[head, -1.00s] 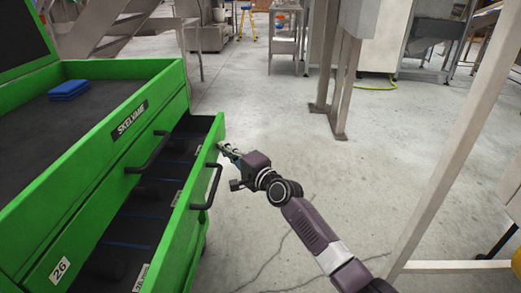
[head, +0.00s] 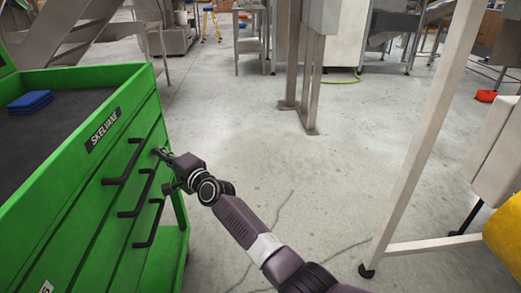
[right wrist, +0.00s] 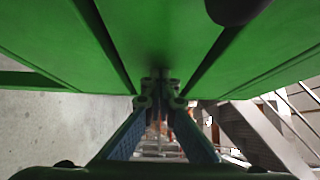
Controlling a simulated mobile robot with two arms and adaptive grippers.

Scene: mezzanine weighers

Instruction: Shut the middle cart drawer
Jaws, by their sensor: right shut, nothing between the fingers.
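The green cart (head: 75,75) stands at the left of the head view with several black bar handles on its front. The middle drawer (head: 112,222), behind the middle handle (head: 146,190), looks flush with the drawers above and below it. My right gripper (head: 158,152) is shut and empty, with its fingertips at the right end of the drawer fronts. In the right wrist view the fingertips (right wrist: 160,90) meet the green front; whether they touch or sit just short of it, I cannot tell. My left gripper is out of view.
Blue pads (head: 30,101) lie on the cart's dark top. Bare concrete floor (head: 250,160) is open to the right of the cart. A metal post (head: 312,90) stands beyond, and a pale slanted frame leg (head: 420,150) stands at the right.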

